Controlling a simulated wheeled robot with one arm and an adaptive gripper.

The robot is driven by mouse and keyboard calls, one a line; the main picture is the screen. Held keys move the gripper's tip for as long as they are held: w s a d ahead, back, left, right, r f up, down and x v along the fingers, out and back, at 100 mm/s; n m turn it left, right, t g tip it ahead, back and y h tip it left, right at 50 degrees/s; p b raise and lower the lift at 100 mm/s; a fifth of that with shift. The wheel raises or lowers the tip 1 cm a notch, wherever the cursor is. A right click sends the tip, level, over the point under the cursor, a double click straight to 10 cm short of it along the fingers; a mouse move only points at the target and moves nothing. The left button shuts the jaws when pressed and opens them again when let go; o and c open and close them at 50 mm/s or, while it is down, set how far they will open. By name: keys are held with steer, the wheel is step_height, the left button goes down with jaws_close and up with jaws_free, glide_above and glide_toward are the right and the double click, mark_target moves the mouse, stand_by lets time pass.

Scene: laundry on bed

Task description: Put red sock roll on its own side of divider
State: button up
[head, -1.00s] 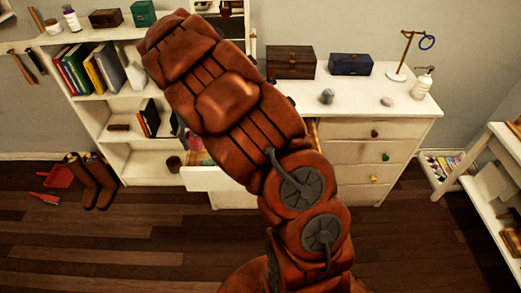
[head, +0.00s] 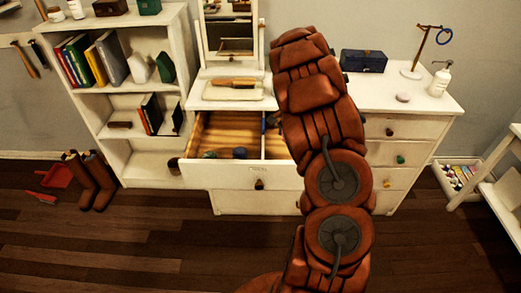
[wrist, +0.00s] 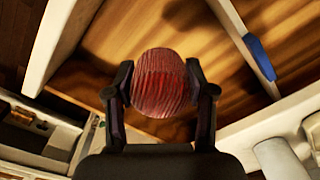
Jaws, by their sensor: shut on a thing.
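The red sock roll (wrist: 164,72) is ribbed and round. In the wrist view it sits between the two fingers of my gripper (wrist: 159,90), which is shut on it. Below it is the wooden drawer floor (wrist: 110,45), with pale walls or dividers on both sides. In the head view the open drawer (head: 225,176) has a thin divider (head: 263,145) running front to back. Dark rolls (head: 239,153) lie near the front of its left compartment. My arm hides my gripper, the red roll and much of the right compartment in the head view.
A blue piece (wrist: 259,57) is at the right-hand pale strip in the wrist view. A mirror (head: 229,35) and a tray with a brush (head: 235,83) stand above the drawer. A blue box (head: 363,61) and a pump bottle (head: 440,79) are on the dresser top.

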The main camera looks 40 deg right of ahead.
steer(key=shift+s+d+f+m, duration=0.3)
steer(key=shift+s+d+f, duration=0.1)
steer(key=shift+d, duration=0.2)
steer(key=shift+s+d+f+m, duration=0.25)
steer(key=shift+d+f+m, duration=0.1)
steer(key=shift+d, duration=0.2)
step_height(320, 180, down, 9)
steer(key=shift+r+p, duration=0.2)
steer(key=shift+p, duration=0.95)
steer(key=shift+f, duration=0.55)
steer(key=shift+f, duration=0.2)
steer(key=o, duration=1.3)
steer(key=shift+c, duration=0.2)
steer(key=shift+r, duration=0.1)
